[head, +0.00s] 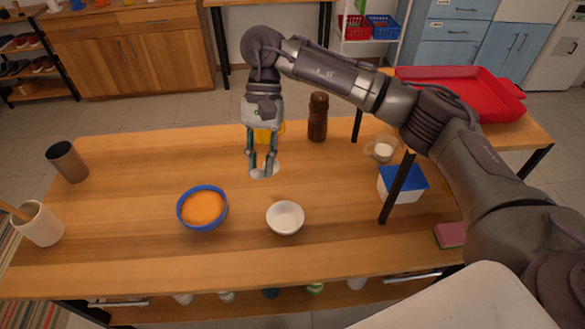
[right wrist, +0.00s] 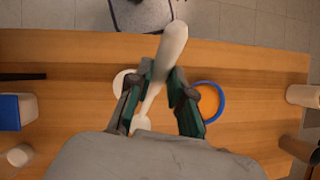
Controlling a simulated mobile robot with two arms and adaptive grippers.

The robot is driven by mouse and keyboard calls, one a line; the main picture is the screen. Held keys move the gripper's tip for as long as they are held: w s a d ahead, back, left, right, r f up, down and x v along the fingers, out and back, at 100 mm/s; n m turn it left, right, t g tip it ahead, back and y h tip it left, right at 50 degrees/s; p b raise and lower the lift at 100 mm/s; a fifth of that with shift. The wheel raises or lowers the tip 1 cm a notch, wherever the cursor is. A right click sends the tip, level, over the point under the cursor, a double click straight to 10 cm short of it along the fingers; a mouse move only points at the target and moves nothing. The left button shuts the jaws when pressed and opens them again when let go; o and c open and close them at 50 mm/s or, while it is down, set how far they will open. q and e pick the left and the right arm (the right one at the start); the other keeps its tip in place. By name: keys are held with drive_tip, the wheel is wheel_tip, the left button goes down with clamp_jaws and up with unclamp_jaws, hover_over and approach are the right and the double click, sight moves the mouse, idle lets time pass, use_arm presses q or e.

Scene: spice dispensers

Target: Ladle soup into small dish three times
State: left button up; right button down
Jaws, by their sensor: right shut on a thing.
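My right gripper (head: 263,170) is shut on a pale ladle (right wrist: 170,50), which slants between its fingers in the right wrist view. The right gripper (right wrist: 160,88) hangs over the table, behind the two bowls in the head view. The blue bowl (head: 181,217) holds orange soup (head: 203,207) and stands front left of the gripper. The small white dish (head: 285,217) stands front right of it and looks empty. The blue bowl's rim (right wrist: 222,101) and part of the white dish (right wrist: 119,82) also show in the right wrist view. My left gripper is not in view.
A brown cup (head: 68,162) and a pale utensil holder (head: 40,225) stand at the left. A brown bottle (head: 317,117) stands behind the gripper. A blue-lidded box (head: 402,184), a glass cup (head: 382,149) and a pink sponge (head: 450,235) are at the right.

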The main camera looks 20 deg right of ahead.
drive_tip(key=w+a+f+m+t+y+b, duration=0.1)
drive_tip(key=w+a+m+t+y+b, duration=0.1)
drive_tip(key=a, duration=0.7)
drive_tip(key=w+a+f+m+t+y+b, duration=0.2)
drive_tip(key=w+a+m+y+b, duration=0.3)
drive_tip(key=w+a+m, duration=0.4)
drive_tip(key=shift+a+t+b, duration=0.2)
drive_tip(key=shift+t+b, duration=0.1)
drive_tip(key=shift+b, duration=0.15)
drive_tip(key=shift+f, duration=0.2)
